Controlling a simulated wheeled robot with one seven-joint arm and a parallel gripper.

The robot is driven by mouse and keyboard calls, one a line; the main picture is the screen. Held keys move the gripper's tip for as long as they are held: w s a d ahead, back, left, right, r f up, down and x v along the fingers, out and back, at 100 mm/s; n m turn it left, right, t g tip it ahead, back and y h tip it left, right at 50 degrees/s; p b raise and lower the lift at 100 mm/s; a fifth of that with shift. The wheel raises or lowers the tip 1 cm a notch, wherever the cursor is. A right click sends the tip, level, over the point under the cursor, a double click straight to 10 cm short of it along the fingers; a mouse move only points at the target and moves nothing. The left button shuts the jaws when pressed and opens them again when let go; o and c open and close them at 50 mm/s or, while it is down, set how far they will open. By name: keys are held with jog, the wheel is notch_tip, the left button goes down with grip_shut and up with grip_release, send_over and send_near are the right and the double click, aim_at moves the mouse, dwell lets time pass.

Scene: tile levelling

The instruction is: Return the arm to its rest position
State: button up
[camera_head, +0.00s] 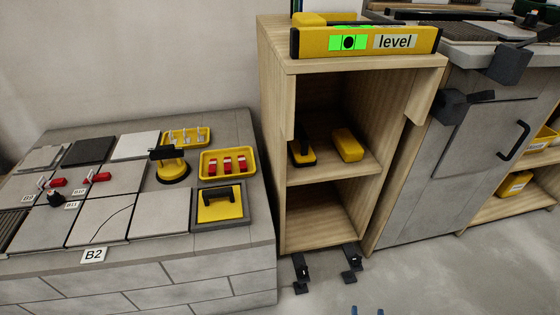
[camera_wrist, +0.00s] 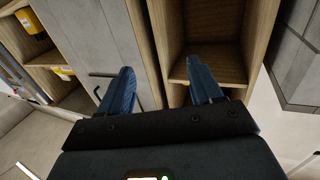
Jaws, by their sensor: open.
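My gripper (camera_wrist: 160,88) shows in the wrist view with two blue fingers spread apart and nothing between them. In the head view only the blue fingertips (camera_head: 367,311) show at the bottom edge, over the grey floor in front of the wooden shelf. The rest of my arm is outside the head view. In the wrist view the fingers point toward the wooden shelf (camera_wrist: 212,50) and a grey cabinet door (camera_wrist: 90,40), apart from both as far as I can tell.
A tiled block (camera_head: 130,270) stands left, with tiles, yellow trays (camera_head: 228,178) and a yellow suction lifter (camera_head: 173,168). The wooden shelf (camera_head: 325,178) carries a yellow level (camera_head: 365,41). A grey cabinet (camera_head: 440,190) stands right. Small dark items (camera_head: 300,270) show at the shelf's foot.

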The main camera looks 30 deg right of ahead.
jog(key=s+a+r+n+t+y+b, duration=0.1)
jog(key=s+a+r+n+y+b, duration=0.3)
jog(key=s+a+r+y+b, duration=0.45)
jog(key=s+a+r+n+p, duration=0.1)
jog(key=s+r+p, duration=0.1)
jog(key=r+p, duration=0.9)
jog(key=s+a+r+n+y+p, duration=0.1)
jog(key=r+p, duration=1)
jog(key=r, duration=1.5)
jog(key=s+a+r+n+y+p, duration=0.1)
jog(key=s+a+r+p, duration=0.2)
jog(key=r+p, duration=0.8)
notch_tip(320, 180, up, 8)
jog(key=shift+s+r+g, duration=0.15)
jog(key=shift+s+g, duration=0.25)
jog(key=shift+s, duration=0.45)
